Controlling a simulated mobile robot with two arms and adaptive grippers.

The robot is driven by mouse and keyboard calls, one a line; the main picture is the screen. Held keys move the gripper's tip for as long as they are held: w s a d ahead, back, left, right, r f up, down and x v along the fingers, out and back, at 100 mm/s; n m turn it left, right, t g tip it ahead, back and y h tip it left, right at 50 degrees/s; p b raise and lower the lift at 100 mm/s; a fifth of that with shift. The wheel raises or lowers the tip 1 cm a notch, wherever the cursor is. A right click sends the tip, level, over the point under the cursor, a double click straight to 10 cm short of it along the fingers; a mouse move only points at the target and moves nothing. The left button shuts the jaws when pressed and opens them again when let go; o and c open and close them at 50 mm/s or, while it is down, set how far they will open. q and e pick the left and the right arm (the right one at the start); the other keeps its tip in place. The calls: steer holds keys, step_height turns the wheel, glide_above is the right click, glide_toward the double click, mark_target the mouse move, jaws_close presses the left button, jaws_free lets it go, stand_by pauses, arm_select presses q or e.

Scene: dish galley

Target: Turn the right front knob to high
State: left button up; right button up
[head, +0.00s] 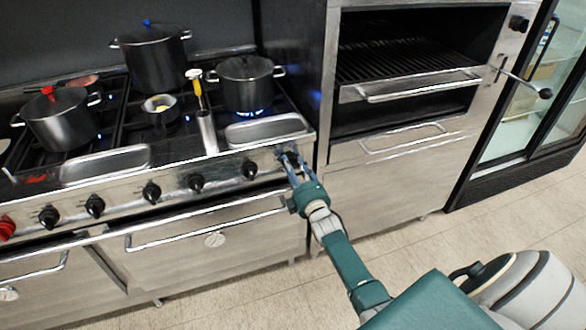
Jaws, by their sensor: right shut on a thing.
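The stove's front panel (223,178) carries a row of knobs. My right gripper (289,162) is at the right end of this row, with its fingers shut around the rightmost black knob (291,157). The fingers hide much of that knob, so I cannot tell where its pointer stands. A black knob (249,169) is just left of the gripper, and nothing touches it. My left gripper is not in view.
A pot (246,84) stands at the right of the stove over a blue flame (249,112). More pots (153,58) stand farther left. An oven handle (205,222) juts out below the knobs. A broiler cabinet (392,150) stands right of the stove. The floor (500,215) in front is clear.

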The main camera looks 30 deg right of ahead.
steer(key=shift+n+b, duration=1.8)
steer(key=shift+n, duration=1.8)
steer(key=shift+r, duration=0.1)
steer(key=o, duration=1.2)
steer(key=shift+s+a+f, duration=0.1)
steer(key=shift+s+f, duration=0.1)
steer(key=shift+s, duration=0.25)
steer(key=v, duration=1.1)
steer(key=shift+r, duration=0.15)
